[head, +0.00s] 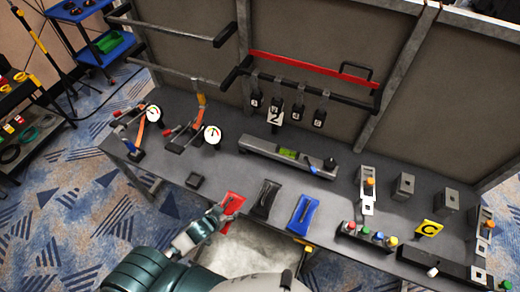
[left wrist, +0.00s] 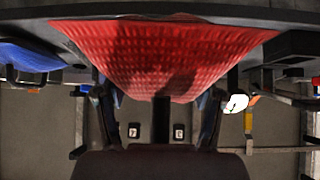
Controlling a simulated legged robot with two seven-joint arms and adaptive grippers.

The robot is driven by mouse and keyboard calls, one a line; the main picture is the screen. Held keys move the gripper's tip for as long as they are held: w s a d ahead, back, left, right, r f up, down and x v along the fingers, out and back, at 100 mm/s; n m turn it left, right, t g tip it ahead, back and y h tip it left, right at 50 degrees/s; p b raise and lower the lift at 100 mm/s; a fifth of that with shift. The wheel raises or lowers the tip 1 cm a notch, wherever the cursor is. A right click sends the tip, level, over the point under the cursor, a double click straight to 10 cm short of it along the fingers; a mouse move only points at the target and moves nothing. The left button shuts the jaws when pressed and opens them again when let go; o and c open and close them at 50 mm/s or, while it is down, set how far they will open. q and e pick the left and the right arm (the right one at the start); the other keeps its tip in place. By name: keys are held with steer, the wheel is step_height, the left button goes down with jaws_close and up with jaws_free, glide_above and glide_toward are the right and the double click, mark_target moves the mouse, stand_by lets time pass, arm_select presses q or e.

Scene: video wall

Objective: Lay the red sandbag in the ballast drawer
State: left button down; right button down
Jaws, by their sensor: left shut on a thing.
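The red sandbag (head: 235,201) is at the front edge of the grey bench, left of a black sandbag (head: 265,197) and a blue sandbag (head: 304,213). My left gripper (head: 224,212) is shut on the red sandbag. In the left wrist view the red sandbag (left wrist: 165,50) fills the upper middle, between the fingers of my left gripper (left wrist: 160,105). I cannot tell whether it still touches the bench. A pale open compartment, apparently the ballast drawer (head: 255,252), shows below the bench front, beneath the bag. My arm and body hide part of it. My right gripper is not in view.
Gauges (head: 212,134), a long grey level bar (head: 285,157) and hanging numbered tags (head: 275,117) stand farther back. A button box (head: 366,237) is at the right front.

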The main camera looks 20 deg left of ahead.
arm_select(q)
steer(key=w+d+r, duration=0.3)
steer(key=w+r, duration=0.3)
steer(key=r, duration=0.4)
steer(key=w+d+r+n+y, duration=0.1)
steer(key=w+d+r, duration=0.2)
steer(key=w+r, duration=0.3)
step_height(320, 180, up, 5)
steer(key=shift+w+d+r+n, duration=0.1)
steer(key=shift+w+d+n, duration=0.2)
steer(key=shift+w, duration=0.1)
